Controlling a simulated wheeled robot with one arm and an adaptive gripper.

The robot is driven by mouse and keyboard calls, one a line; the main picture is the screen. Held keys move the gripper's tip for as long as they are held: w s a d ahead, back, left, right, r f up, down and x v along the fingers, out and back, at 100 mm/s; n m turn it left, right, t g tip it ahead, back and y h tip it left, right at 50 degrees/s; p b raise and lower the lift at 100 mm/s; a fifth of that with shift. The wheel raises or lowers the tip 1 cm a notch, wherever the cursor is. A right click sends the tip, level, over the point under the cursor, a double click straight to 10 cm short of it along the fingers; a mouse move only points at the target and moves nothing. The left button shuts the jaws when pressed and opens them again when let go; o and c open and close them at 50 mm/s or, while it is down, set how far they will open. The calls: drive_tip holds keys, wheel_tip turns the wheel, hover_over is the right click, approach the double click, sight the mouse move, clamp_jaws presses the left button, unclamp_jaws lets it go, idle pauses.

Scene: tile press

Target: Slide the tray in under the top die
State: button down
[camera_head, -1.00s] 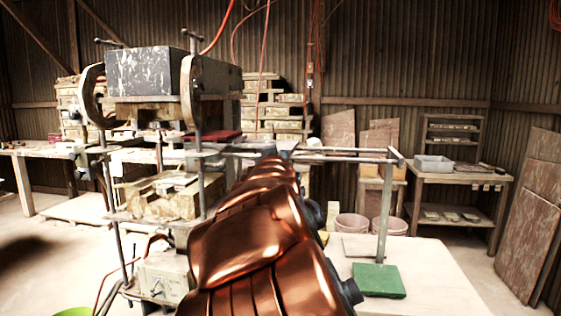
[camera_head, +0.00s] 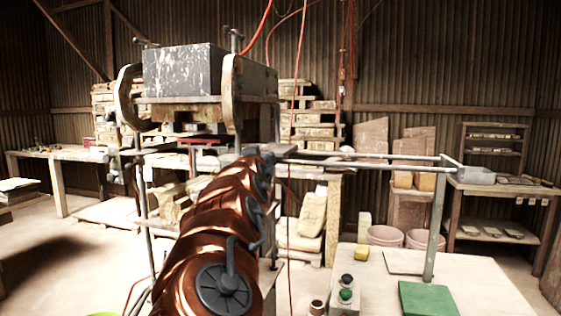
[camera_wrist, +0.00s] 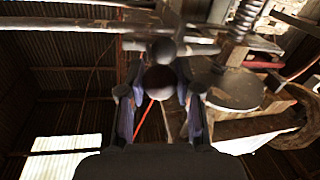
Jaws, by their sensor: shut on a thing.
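A flat red slab, seemingly the tray (camera_head: 205,138), shows between the press uprights, below the grey speckled block (camera_head: 185,72) on top of the press. My arm hides part of it, and I cannot make out the top die clearly. In the wrist view my gripper (camera_wrist: 160,100) has its two fingers on either side of a dark round knob (camera_wrist: 160,82) and is shut on it. A lighter ball and a grey bar (camera_wrist: 165,47) show just past it. In the head view my arm hides the gripper at the right side of the press.
Two metal rails (camera_head: 370,161) run right from the press to a post (camera_head: 436,225) on a pale table (camera_head: 385,290).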

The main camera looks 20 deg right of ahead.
drive_tip(key=shift+a, duration=0.3)
drive_tip(key=c, duration=0.9)
unclamp_jaws()
drive_tip(key=shift+a, duration=0.15)
drive_tip(key=shift+c, duration=0.2)
drive_tip(key=shift+o, duration=0.8)
drive_tip(key=shift+d, duration=0.2)
drive_tip(key=v, duration=0.7)
drive_tip(key=shift+s, duration=0.2)
